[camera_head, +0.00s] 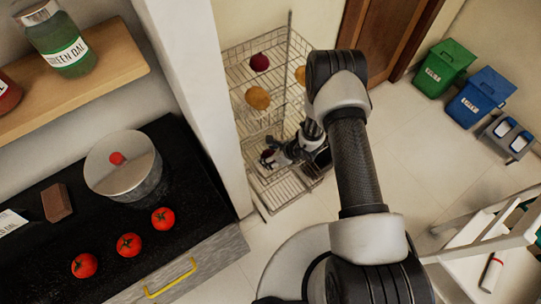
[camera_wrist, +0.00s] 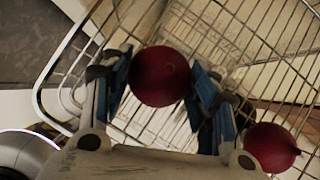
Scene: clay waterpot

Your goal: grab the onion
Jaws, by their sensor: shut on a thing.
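My gripper (camera_head: 270,157) reaches into the lower part of the wire rack. In the wrist view my gripper (camera_wrist: 160,88) has its blue-padded fingers on both sides of a round dark red onion (camera_wrist: 160,76) and is shut on it. In the head view this onion is mostly hidden by the fingers. A second dark red onion (camera_wrist: 272,147) lies at the lower right of the wrist view, outside the fingers. A dark red round thing (camera_head: 259,62), which looks like an onion, sits on the rack's top level.
The wire rack (camera_head: 237,75) has wire sides close around my gripper and holds yellowish round items (camera_head: 257,98). A wall edge and a black counter (camera_head: 200,240) with tomatoes and a pot (camera_head: 122,165) stand left. Bins (camera_head: 443,68) stand back right; floor between is clear.

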